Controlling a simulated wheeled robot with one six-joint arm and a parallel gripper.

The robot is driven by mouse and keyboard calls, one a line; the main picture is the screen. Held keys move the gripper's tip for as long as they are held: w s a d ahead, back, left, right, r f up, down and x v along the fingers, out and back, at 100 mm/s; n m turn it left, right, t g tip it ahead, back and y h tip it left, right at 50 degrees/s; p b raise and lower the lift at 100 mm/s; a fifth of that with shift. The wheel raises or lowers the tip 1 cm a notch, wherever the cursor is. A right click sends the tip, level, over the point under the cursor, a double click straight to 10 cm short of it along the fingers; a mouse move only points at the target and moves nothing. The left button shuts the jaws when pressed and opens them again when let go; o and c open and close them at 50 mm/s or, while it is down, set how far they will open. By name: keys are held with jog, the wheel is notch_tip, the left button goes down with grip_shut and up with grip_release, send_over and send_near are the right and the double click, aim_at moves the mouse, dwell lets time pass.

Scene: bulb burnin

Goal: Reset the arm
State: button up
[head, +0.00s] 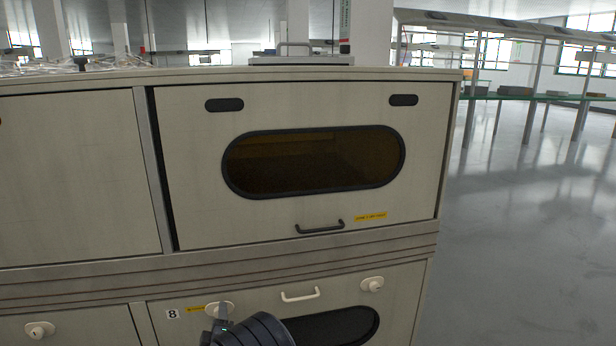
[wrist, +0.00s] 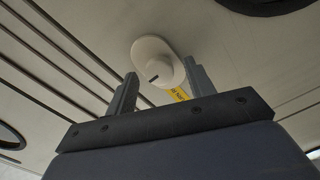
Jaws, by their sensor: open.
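My gripper (wrist: 160,68) is open, its two dark fingers spread apart in the wrist view. A white oval-based latch knob (wrist: 153,62) with a dark slot shows between and beyond the fingertips. The fingers do not look closed on it; I cannot tell whether they touch it. In the head view my gripper (head: 221,326) is at the bottom, just in front of the same knob (head: 219,308), at the upper left of the lower door marked 8. The lower door (head: 250,302) looks shut, with part of its dark window hidden by my arm.
The closed upper door (head: 200,200) has an amber window (head: 312,160) and a dark handle (head: 320,228). A pale handle (head: 300,295) and another knob (head: 372,284) are on the lower door. Open floor (head: 520,230) lies to the right, with shelving (head: 530,95) behind.

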jog(key=shift+s+d+m+b, duration=0.1)
jog(key=shift+s+m+b, duration=0.05)
jog(key=shift+m, duration=2.1)
jog(key=shift+s+m+b, duration=0.15)
jog(key=shift+s+m, duration=0.05)
jog(key=shift+m, duration=2.1)
jog(key=shift+s+d+m+b, duration=0.1)
jog(key=shift+s+m+b, duration=0.05)
jog(key=shift+m, duration=2.1)
